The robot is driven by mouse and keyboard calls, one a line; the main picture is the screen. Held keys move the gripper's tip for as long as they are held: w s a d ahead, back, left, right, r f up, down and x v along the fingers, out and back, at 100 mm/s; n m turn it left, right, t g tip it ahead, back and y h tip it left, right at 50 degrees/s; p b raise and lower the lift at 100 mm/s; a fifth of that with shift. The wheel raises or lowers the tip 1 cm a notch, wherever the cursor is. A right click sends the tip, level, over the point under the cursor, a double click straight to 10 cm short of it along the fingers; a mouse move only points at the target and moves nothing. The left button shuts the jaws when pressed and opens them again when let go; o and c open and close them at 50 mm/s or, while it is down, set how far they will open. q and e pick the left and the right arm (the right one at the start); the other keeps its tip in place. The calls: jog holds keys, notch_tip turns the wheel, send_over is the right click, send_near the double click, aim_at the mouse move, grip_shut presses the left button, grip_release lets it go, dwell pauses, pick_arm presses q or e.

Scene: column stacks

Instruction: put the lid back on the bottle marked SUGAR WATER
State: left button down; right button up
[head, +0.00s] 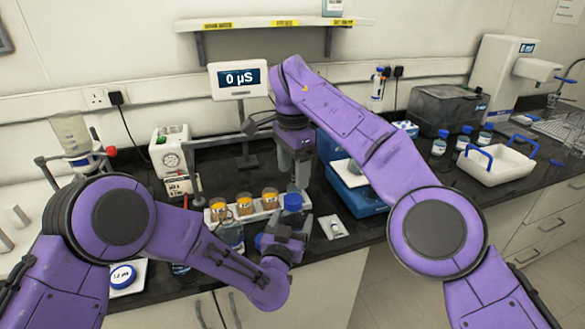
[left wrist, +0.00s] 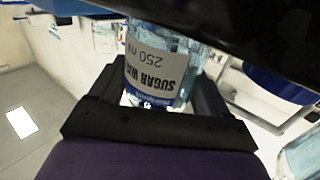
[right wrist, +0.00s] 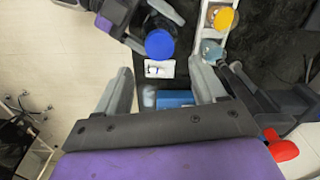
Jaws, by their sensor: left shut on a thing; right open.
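My left gripper (head: 285,240) is shut on the SUGAR WATER bottle (left wrist: 158,65), whose label reads upside down in the left wrist view. A blue lid (head: 293,201) shows at the top of this bottle in the head view. From above, in the right wrist view, the lid (right wrist: 160,44) appears as a blue disc between the left gripper's fingers. I cannot tell whether it is fully seated. A dark shape hides the bottle's top in the left wrist view. My right gripper (head: 298,170) is open and empty, above and behind the lid.
A white rack (head: 272,211) with orange-topped jars stands behind the left gripper, and a clear bottle (head: 230,236) stands left of it. A small white packet (head: 333,227) lies to the right. A blue box (head: 357,198) and a white tray (head: 497,165) are farther right.

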aim_at(293, 198)
jog(key=n, duration=0.6)
jog(key=shift+n, duration=0.3)
notch_tip(293, 198, down, 8)
dwell(0.3)
